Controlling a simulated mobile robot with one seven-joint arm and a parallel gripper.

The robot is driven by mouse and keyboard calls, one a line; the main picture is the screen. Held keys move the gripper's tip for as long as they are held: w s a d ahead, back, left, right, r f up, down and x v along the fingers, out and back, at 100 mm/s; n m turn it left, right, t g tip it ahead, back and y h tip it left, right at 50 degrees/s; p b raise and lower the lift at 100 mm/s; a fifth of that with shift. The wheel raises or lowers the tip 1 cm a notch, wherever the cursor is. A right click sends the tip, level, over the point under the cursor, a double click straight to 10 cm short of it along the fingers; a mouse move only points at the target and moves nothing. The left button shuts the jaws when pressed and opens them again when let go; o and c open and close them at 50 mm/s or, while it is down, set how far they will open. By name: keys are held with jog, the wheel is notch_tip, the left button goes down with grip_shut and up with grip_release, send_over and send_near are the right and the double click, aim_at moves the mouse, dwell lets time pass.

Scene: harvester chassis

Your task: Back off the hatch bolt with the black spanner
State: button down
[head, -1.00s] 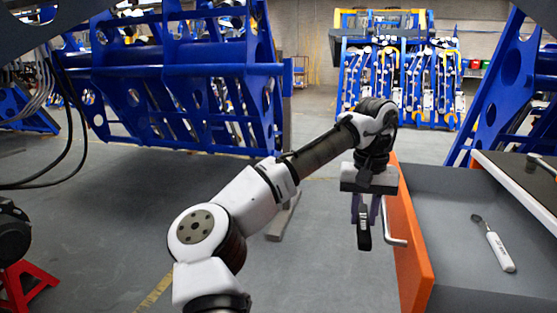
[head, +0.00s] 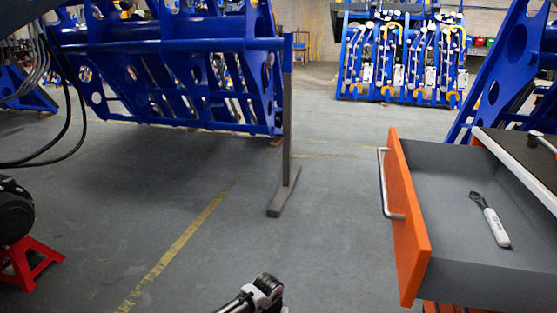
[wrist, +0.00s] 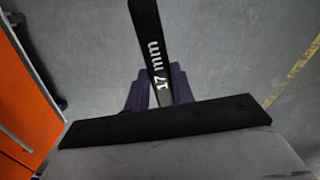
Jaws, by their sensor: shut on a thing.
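A black spanner (wrist: 148,35) marked "17 mm" shows in the wrist view. My gripper (wrist: 160,84) has its purple fingers shut on the spanner's handle. The handle runs away from the fingers towards the top of the picture, slightly tilted, and its far end is cut off. In the head view only a small part of my arm shows at the bottom edge; the gripper and the black spanner are outside that picture. I cannot make out the hatch bolt in either view.
An open grey drawer (head: 455,262) with an orange front (head: 408,225) and metal handle stands at right, a white-handled spanner (head: 495,226) inside. A blue frame (head: 180,75) stands on the left by a grey post (head: 287,130). A red stand (head: 25,262) is lower left. The middle floor is clear.

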jog(key=s+d+f, duration=0.2)
jog(key=s+f, duration=0.4)
jog(key=f, duration=0.2)
jog(key=shift+s+d+f, duration=0.2)
jog(key=shift+d+f, duration=0.1)
jog(key=shift+d, duration=0.25)
jog(key=shift+w+r+m, duration=0.1)
jog(key=shift+w+m, duration=0.1)
jog(key=shift+m, duration=0.1)
jog(key=shift+s, duration=0.2)
dwell(0.3)
